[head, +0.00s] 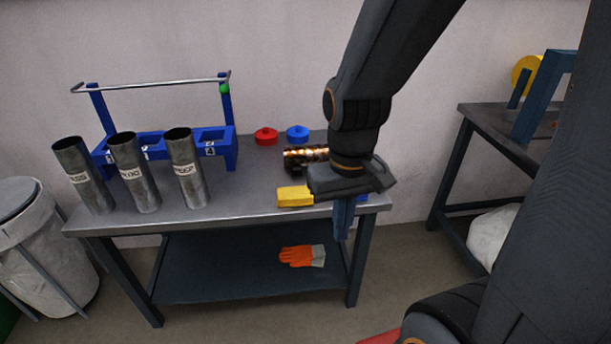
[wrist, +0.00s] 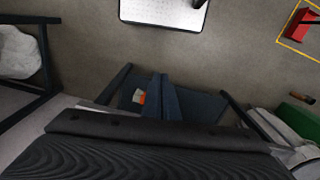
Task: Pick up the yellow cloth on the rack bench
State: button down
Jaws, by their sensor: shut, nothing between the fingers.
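The yellow cloth (head: 294,197) lies on the grey-topped rack bench (head: 245,192) near its front edge, in the head view. It looks like a small folded block, and its right end is partly hidden by my gripper. My gripper (head: 342,236) points down with its blue fingers together and empty. It is just right of the cloth, at the bench's front edge, apart from the cloth as far as I can tell. In the wrist view the closed fingers (wrist: 161,78) show over the lower shelf, and the cloth is not seen there.
Three labelled metal tubes (head: 133,172) lean by a blue rack (head: 222,160) at left. A red cap (head: 266,136), a blue cap (head: 298,133) and a shiny copper-brown cylinder (head: 301,159) are behind the cloth. An orange glove (head: 296,256) lies on the lower shelf.

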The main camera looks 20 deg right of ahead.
aim_at(299, 196)
jog(key=k, duration=1.2)
jog(key=u, duration=0.7)
jog(key=i, duration=1)
jog(key=z, duration=0.7)
jog(key=i, duration=0.7)
jog(key=z, duration=0.8)
